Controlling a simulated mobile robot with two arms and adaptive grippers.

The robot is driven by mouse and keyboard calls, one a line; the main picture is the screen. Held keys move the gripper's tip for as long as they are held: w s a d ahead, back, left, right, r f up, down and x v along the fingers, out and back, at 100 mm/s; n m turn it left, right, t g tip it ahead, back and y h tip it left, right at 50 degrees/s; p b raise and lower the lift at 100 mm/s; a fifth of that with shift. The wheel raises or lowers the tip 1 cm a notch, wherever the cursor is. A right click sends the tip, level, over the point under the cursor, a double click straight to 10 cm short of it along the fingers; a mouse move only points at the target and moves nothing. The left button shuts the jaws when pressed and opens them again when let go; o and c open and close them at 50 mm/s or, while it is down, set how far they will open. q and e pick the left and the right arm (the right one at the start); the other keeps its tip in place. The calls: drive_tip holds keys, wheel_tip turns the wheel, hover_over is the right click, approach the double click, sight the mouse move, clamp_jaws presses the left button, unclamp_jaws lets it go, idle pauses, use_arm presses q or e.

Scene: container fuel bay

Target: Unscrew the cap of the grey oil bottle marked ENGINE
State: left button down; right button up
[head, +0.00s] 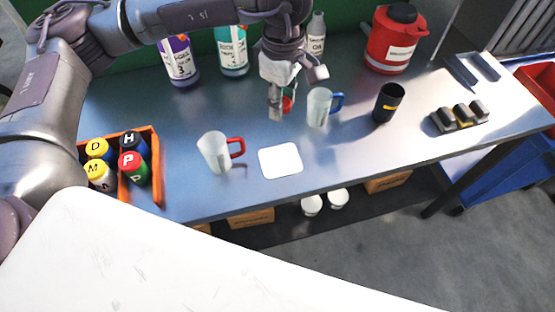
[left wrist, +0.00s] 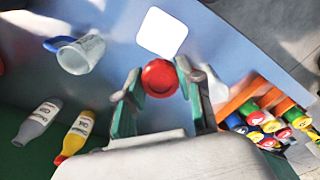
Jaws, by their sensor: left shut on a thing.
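A grey bottle (head: 317,38) with a white label stands at the back of the bench, partly behind my left wrist. It also shows in the left wrist view (left wrist: 38,122), with a pale narrow top; I cannot read ENGINE on it. My left gripper (head: 280,107) is in front of it, pointing down over the bench. It is shut on a small round red cap (left wrist: 160,78), seen between the fingertips. No bottle body shows under the cap. A yellow bottle (left wrist: 76,134) with a red top stands beside the grey one in the left wrist view. My right gripper is not in view.
A frosted mug with a red handle (head: 214,150), one with a blue handle (head: 319,107) and a white pad (head: 281,161) surround the gripper. Purple (head: 180,62) and teal (head: 232,50) bottles stand behind. A red jug (head: 395,42), black cup (head: 388,103) and orange crate (head: 157,172) stand farther out.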

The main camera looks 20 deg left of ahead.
use_arm(q)
drive_tip(key=w+d+f+n, duration=0.3)
drive_tip(key=d+n, duration=0.2)
drive_tip(key=n, duration=0.6)
drive_tip(key=n+p, duration=0.3)
drive_tip(key=n, duration=1.1)
hover_over(280, 160)
drive_tip(key=f, duration=1)
drive_tip(key=shift+d, duration=0.2)
drive_tip(key=shift+a+f, duration=0.2)
drive_tip(key=shift+f, duration=0.35)
wheel_tip(280, 160, down, 3)
drive_tip(key=shift+f+p, duration=0.15)
drive_tip(key=shift+p, duration=0.6)
drive_tip(key=shift+f, duration=0.15)
drive_tip(key=shift+f, duration=0.15)
